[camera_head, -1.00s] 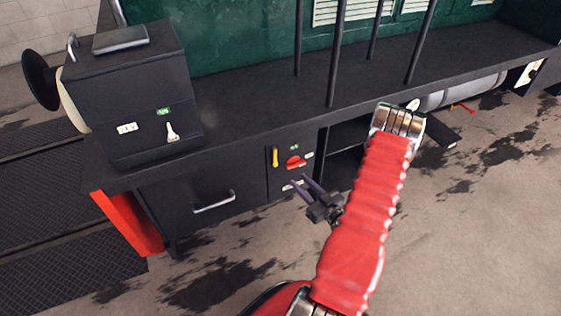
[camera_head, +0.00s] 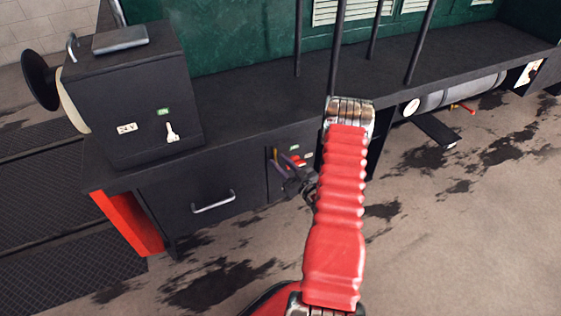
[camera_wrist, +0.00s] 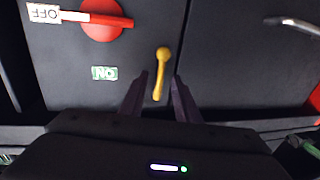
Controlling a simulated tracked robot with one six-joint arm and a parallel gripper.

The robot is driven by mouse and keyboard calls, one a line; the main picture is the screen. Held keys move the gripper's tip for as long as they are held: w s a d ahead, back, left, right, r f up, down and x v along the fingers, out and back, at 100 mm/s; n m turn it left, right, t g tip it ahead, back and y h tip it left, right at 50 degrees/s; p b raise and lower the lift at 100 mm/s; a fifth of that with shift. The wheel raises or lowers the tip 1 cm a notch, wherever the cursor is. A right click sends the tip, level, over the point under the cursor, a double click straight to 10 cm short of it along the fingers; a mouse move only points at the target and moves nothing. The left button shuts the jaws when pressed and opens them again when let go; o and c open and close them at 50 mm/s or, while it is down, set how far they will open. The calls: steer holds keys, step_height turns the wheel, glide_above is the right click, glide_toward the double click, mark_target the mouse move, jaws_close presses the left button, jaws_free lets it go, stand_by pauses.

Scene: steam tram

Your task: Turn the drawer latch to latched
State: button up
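The yellow drawer latch (camera_wrist: 159,78) is a small lever on a dark panel beside the drawer front (camera_head: 170,195). In the wrist view it points lengthwise between the fingers, with its round knob end just beyond the tips. The drawer's silver handle (camera_head: 213,201) also shows at the wrist view's upper right (camera_wrist: 292,24). My gripper (camera_wrist: 160,80) is open, with one purple finger on each side of the latch. I see gaps beside the lever and cannot tell any contact. In the head view my gripper (camera_head: 285,166) partly covers the latch area.
A red rotary switch (camera_wrist: 103,19) with OFF and ON labels sits close by on the same panel. A dark box (camera_head: 130,95) stands on the deck above the drawer. Dark vertical posts (camera_head: 419,42) rise from the deck. The floor in front is open.

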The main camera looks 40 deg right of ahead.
steer(key=shift+w, duration=0.45)
jaws_close()
stand_by(0.3)
